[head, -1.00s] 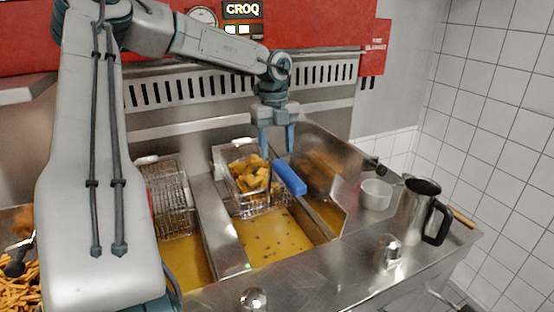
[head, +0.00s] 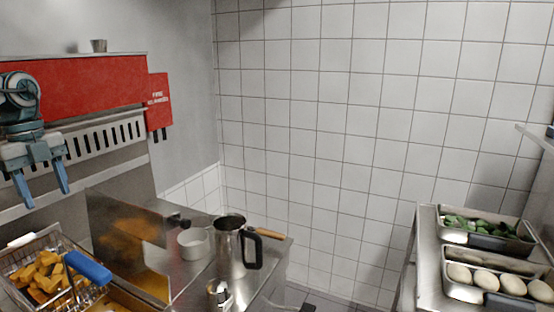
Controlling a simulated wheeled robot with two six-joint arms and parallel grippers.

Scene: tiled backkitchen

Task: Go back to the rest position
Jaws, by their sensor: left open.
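My left gripper (head: 44,190) shows at the left edge of the head view, with its two blue-grey fingers apart, pointing down and empty. It hangs above and clear of the fryer basket (head: 20,258). The wire basket holds golden fried pieces (head: 42,274) and has a blue handle (head: 87,267). Only part of the basket shows at the lower left corner. My right gripper is not in view.
A steel jug (head: 229,250) and a white bowl (head: 194,243) stand on the fryer counter, near a wooden handle (head: 271,233). At right, a steel counter (head: 428,262) holds trays of greens (head: 484,226) and pale round pieces (head: 511,284). Tiled wall lies behind; open floor lies between.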

